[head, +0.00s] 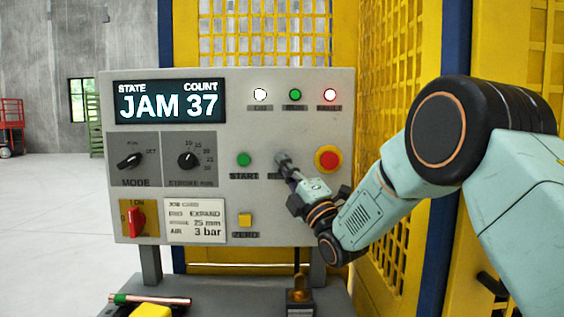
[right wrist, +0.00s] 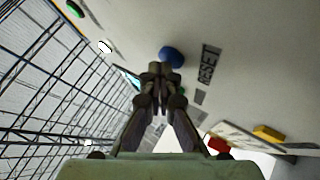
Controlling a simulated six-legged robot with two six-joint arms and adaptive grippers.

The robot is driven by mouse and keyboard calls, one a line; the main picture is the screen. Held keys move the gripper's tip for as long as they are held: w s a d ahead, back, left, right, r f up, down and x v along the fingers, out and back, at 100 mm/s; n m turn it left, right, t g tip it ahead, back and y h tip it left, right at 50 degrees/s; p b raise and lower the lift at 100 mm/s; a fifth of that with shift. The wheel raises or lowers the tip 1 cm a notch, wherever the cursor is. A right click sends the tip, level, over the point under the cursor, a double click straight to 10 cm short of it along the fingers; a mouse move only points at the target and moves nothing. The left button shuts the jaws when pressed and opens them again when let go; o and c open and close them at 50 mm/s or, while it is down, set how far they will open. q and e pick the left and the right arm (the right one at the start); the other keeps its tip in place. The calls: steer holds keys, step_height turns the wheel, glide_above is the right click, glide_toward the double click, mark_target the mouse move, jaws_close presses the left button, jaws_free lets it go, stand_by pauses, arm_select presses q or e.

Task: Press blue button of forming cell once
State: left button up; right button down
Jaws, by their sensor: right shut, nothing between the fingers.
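The forming cell's grey control panel (head: 255,105) faces me. Its screen (head: 168,101) reads JAM, 37. The blue button (right wrist: 172,57) shows in the right wrist view, beside the label RESET (right wrist: 208,64). In the head view my gripper hides the button. My right gripper (head: 283,160) is shut and empty, its tips close to the panel between the green START button (head: 244,159) and the red stop button (head: 328,159). In the right wrist view the fingertips (right wrist: 160,68) overlap the blue button's lower edge; I cannot tell if they touch. My left gripper is not in view.
A yellow button (head: 245,219) sits low on the panel. A red switch (head: 136,218) and two black knobs are at its left. A copper tube (head: 150,299) lies below the panel. Yellow mesh fencing (head: 395,200) stands close on the right. The floor at left is open.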

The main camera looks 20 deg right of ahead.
steer(key=shift+w, duration=0.1)
stand_by(0.5)
steer(key=shift+s+a, duration=0.15)
steer(key=shift+s, duration=0.65)
steer(key=shift+s+a+b, duration=0.25)
steer(key=shift+s, duration=0.55)
steer(key=shift+s+a+b, duration=0.2)
steer(key=shift+s+b, duration=0.1)
steer(key=shift+s, duration=0.5)
steer(key=shift+s+a+b, duration=0.25)
steer(key=shift+s, duration=0.55)
steer(key=shift+r, duration=0.1)
